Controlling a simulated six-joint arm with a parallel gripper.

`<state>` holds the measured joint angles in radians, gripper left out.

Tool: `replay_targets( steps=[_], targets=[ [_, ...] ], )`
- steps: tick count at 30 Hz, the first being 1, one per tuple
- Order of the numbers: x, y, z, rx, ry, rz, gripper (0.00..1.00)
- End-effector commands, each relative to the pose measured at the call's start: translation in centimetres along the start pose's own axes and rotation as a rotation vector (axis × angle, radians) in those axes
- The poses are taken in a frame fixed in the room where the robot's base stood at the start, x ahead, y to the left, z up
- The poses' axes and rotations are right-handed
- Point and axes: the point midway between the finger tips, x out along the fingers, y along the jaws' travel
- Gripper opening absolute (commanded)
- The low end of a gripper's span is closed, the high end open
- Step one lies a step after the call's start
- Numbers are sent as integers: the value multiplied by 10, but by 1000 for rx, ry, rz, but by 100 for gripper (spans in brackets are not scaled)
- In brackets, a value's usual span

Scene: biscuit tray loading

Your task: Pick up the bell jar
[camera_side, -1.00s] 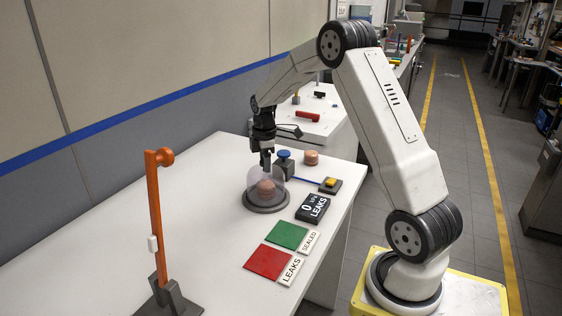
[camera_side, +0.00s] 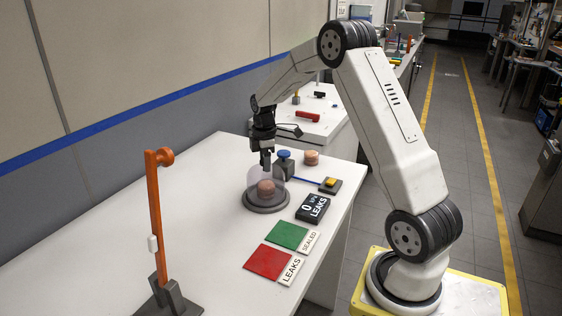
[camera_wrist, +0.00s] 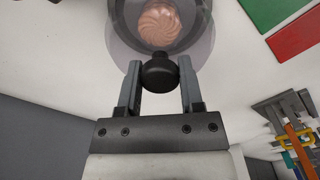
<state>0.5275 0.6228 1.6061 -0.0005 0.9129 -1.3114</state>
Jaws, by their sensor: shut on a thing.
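The clear bell jar (camera_side: 254,180) stands upright over a pinkish-brown biscuit stack (camera_side: 266,188) on a round dark grey base plate (camera_side: 268,208). My gripper (camera_side: 266,164) is above it, pointing down, with its fingertips at the jar's top. In the wrist view, my gripper (camera_wrist: 160,78) is shut on the jar's black knob (camera_wrist: 160,73), one finger on each side. The swirled top of the biscuit (camera_wrist: 158,25) shows beyond the knob. I see no clear gap between jar and base.
A black display (camera_side: 312,207) reads "0 kPa LEAKS". Green (camera_side: 287,235) and red (camera_side: 267,262) squares lie in front. An orange post (camera_side: 155,220) stands at left.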

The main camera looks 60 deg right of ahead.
Motion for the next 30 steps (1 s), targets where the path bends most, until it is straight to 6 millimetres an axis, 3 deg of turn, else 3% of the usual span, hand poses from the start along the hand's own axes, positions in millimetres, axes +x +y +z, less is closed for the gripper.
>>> replay_targets(
  steps=[11,26,30],
  targets=[
    [-33,-1,0,0,1,4,0],
    [-92,-49,18,0,1,4,0],
    [-100,-69,26,0,1,2,0]
  ],
)
